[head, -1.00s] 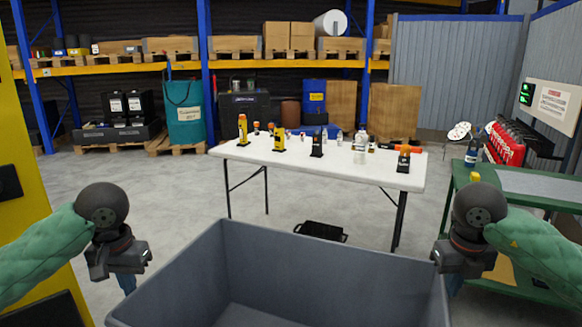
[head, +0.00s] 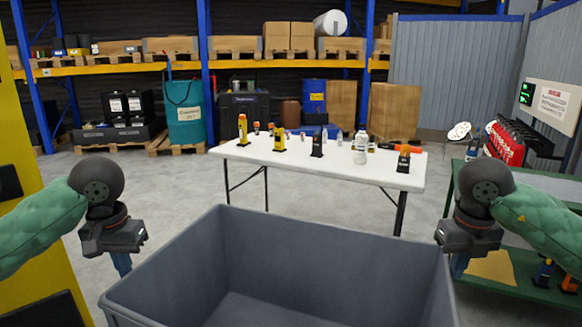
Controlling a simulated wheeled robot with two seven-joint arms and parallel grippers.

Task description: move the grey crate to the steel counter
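The grey crate (head: 330,240), open-topped and empty as far as I can see, fills the bottom middle of the head view. Its near side is cut off by the picture's lower edge. My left gripper (head: 122,264) points down just outside the crate's left wall. My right gripper (head: 459,266) points down just outside its right wall. I cannot tell whether the fingers are shut or touch the crate. I cannot make out a steel counter for certain; a green-framed bench (head: 452,190) stands at the right, mostly behind my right arm.
A white folding table (head: 330,172) with bottles and small devices stands ahead beyond the crate. Red extinguishers (head: 505,143) and a sign panel (head: 552,105) are at the right. A yellow block (head: 30,215) is close at the left. Grey floor lies open around the table.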

